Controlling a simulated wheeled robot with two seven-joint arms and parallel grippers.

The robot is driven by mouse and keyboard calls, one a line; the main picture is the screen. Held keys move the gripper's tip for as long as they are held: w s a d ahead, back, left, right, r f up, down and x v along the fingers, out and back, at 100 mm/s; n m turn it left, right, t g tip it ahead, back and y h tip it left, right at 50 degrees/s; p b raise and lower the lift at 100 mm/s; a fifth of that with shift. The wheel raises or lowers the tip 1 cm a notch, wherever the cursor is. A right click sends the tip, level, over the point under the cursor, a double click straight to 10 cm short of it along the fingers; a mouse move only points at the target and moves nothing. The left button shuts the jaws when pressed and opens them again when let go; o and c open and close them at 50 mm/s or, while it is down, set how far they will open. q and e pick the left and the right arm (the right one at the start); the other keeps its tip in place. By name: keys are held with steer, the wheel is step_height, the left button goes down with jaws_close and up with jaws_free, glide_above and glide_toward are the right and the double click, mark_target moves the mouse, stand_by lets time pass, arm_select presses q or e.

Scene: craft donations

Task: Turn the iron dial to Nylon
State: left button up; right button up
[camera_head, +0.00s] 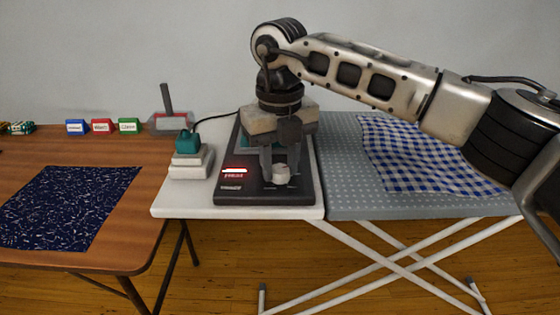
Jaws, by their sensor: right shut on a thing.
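The iron's dark base unit (233,196) stands on the white end of the ironing board. A pale round dial (281,174) sits on its front right part. My right gripper (281,168) reaches down from above and is shut on the dial. A small display (234,170) to the left of the dial glows red, and its lettering is too small to read. The gripper and wrist hide part of the base and what is behind them. My left gripper is not in view.
A teal-topped white block stack (191,163) stands left of the base. A blue checked cloth (415,155) lies on the grey board (345,190). The brown table (150,215) at left holds a navy cloth (70,208), small colored label blocks (102,126) and a grey-handled thing (168,122).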

mark_target(280, 168)
steer(key=shift+r+m, duration=0.1)
steer(key=shift+m, duration=0.3)
steer(key=o, duration=1)
arm_select(q)
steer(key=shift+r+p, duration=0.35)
steer(key=shift+p, duration=0.5)
arm_select(e)
step_height(280, 168, up, 16)
steer(key=shift+f, duration=0.1)
